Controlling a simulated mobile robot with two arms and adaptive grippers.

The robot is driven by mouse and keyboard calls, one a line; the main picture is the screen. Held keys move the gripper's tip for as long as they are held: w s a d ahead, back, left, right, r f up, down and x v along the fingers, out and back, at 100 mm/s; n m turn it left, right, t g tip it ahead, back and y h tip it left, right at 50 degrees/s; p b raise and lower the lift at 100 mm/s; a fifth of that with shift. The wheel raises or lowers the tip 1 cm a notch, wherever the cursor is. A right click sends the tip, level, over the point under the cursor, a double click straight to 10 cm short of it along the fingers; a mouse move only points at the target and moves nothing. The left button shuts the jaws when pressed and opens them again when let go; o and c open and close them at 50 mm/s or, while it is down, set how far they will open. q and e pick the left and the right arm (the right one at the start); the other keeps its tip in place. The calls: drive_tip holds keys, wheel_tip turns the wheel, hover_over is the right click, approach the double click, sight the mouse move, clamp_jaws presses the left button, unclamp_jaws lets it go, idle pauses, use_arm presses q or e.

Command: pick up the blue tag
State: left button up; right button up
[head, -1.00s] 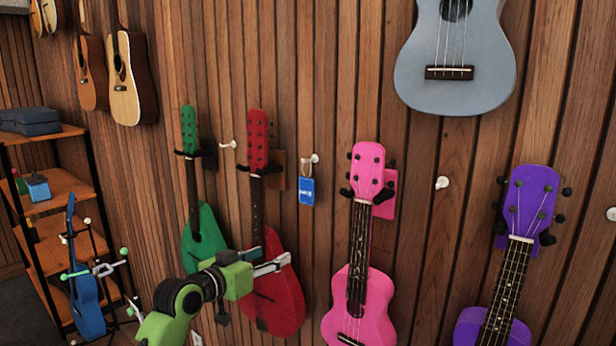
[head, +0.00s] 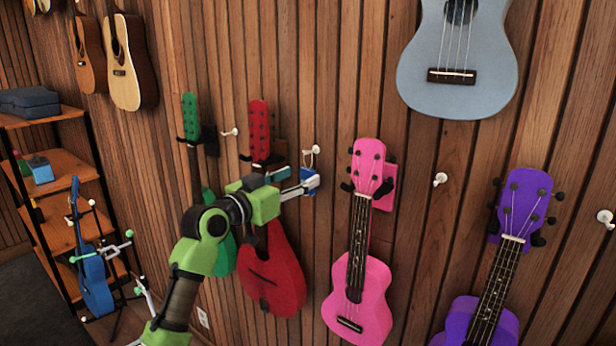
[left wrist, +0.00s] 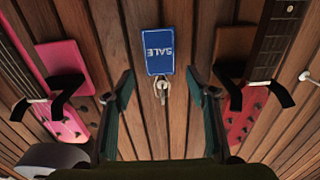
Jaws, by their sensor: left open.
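The blue tag (head: 308,172) hangs by a loop from a white wall hook (head: 316,150), between the red and pink ukuleles. In the left wrist view my gripper's fingers (left wrist: 161,86) stand apart to either side of the ring, with the tag beyond the tips. My right gripper is out of view.
The red ukulele (head: 272,275) hangs just left and below, the pink one (head: 358,295) just right. A green ukulele (head: 220,250) is partly behind my arm. A purple ukulele (head: 483,318) hangs further right. A shelf (head: 62,172) stands at the left.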

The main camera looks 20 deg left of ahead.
sight(307, 174)
use_arm(q)
drive_tip(key=p+x, duration=0.2)
drive_tip(key=x, duration=0.2)
drive_tip(key=shift+w, duration=0.15)
drive_tip(key=shift+w+d+f+p, duration=0.1)
drive_tip(key=shift+w+d+p, duration=0.05)
drive_tip(key=shift+w+p, duration=0.15)
drive_tip(key=c, duration=0.9)
